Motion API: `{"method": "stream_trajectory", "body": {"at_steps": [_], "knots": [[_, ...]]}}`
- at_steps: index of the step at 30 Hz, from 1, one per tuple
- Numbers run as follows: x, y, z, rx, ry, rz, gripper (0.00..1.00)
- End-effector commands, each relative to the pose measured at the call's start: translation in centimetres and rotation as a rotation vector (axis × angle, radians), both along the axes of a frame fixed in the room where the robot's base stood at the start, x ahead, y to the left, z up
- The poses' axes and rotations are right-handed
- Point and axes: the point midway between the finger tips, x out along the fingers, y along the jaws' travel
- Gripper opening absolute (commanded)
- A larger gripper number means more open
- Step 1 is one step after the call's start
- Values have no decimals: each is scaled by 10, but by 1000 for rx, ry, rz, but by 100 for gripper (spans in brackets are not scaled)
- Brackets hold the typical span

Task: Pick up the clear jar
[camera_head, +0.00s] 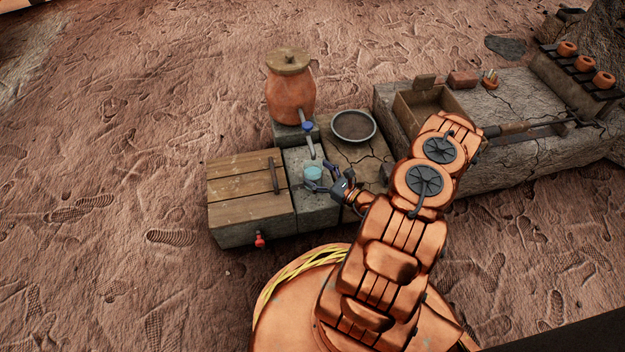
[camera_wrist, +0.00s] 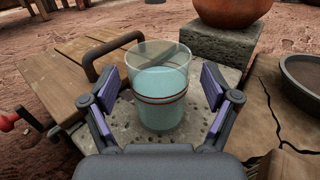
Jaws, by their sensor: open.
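The clear jar (camera_wrist: 160,85) stands upright on a pitted grey stone block (camera_wrist: 205,128), with pale blue-green liquid inside and a dark red band around it. In the head view the jar (camera_head: 313,173) is small, below the spout of the clay urn. My gripper (camera_wrist: 163,88) is open, with one finger on each side of the jar. A gap shows between each finger and the glass in the wrist view. In the head view my gripper (camera_head: 318,180) reaches the jar from the lower right.
A clay urn (camera_head: 291,97) with a wooden lid stands behind the jar on a stone block. A wooden lid with a handle (camera_head: 240,180) lies left, with a red tap (camera_head: 260,240) below. A shallow dark bowl (camera_head: 353,126) sits to the right.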

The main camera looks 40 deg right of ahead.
Motion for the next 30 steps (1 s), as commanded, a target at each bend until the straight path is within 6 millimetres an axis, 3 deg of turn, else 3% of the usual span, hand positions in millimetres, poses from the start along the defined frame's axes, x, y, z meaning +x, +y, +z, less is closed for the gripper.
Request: {"method": "stream_trajectory", "body": {"at_steps": [6, 15, 30], "knots": [[21, 7, -1, 3, -2, 3, 87], [24, 8, 1, 3, -2, 3, 86], [23, 8, 1, 3, -2, 4, 34]]}}
